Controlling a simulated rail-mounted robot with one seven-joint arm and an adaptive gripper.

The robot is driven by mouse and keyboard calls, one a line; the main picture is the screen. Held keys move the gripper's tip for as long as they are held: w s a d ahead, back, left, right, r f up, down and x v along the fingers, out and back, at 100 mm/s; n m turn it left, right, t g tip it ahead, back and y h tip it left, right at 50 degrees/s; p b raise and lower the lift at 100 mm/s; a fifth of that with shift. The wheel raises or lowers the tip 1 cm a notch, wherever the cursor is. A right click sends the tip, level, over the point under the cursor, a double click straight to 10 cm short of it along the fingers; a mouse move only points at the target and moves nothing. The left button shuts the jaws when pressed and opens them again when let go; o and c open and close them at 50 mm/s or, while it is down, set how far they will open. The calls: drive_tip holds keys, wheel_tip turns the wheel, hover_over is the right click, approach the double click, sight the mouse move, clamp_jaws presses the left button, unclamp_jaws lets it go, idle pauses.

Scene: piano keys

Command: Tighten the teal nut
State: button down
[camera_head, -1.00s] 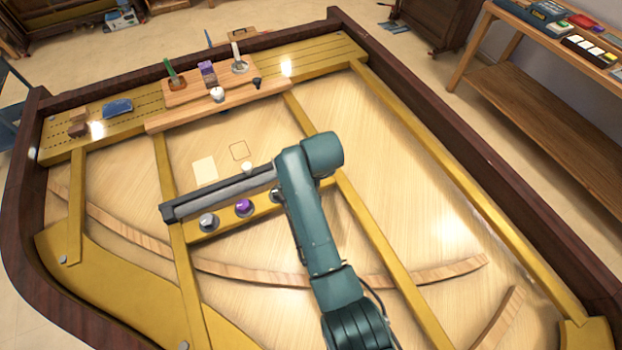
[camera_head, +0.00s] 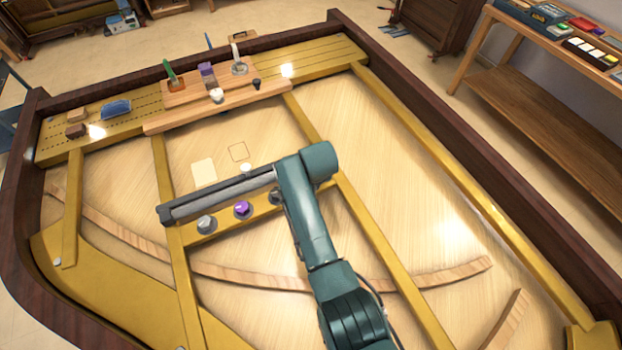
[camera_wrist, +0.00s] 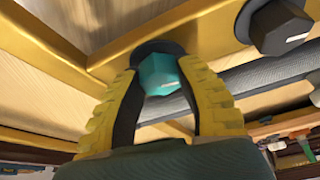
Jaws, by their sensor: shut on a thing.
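The teal nut (camera_wrist: 160,74) is seen in the wrist view, in front of a dark round washer (camera_wrist: 150,50) on the gold bar (camera_wrist: 190,30). My gripper (camera_wrist: 158,78) has its two yellow fingers shut on the nut, one on each side. The nut's front face shows between them. In the head view my own arm covers the gripper and the teal nut.
A dark nut (camera_wrist: 283,28) is beside the teal one in the wrist view. The head view shows a purple nut (camera_head: 242,209) and a grey nut (camera_head: 207,224) along the gold bar. A long grey padded bar (camera_head: 220,195) runs close behind them.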

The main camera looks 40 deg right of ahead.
drive_tip(key=shift+f+m, duration=0.15)
drive_tip(key=shift+m, duration=0.25)
drive_tip(key=m+b, duration=0.1)
drive_tip(key=m+g+h, duration=0.1)
drive_tip(key=m, duration=0.1)
drive_tip(key=shift+a+f+m+b, duration=0.15)
drive_tip(key=shift+m+b, duration=0.15)
drive_tip(key=shift+b, duration=0.05)
drive_tip(key=m+b, duration=0.1)
drive_tip(key=m, duration=0.1)
drive_tip(key=m+g+b, duration=0.1)
drive_tip(key=b, duration=0.1)
drive_tip(key=shift+w+f+m+h, duration=0.15)
drive_tip(key=shift+m+h, duration=0.25)
drive_tip(key=m+b, duration=0.1)
drive_tip(key=b, duration=0.2)
drive_tip(key=m+g+b, duration=0.1)
drive_tip(key=m+b, duration=0.1)
drive_tip(key=b, duration=0.1)
drive_tip(key=shift+w+f+m+g, duration=0.1)
drive_tip(key=shift+f+m+g, duration=0.1)
drive_tip(key=shift+m+g, duration=0.1)
drive_tip(key=m+g+b, duration=0.1)
drive_tip(key=m+b, duration=0.1)
drive_tip(key=b, duration=0.3)
drive_tip(key=shift+r, duration=0.2)
drive_tip(key=shift+r+m+b, duration=0.15)
drive_tip(key=shift+m+b, duration=0.45)
drive_tip(key=shift+b, duration=0.25)
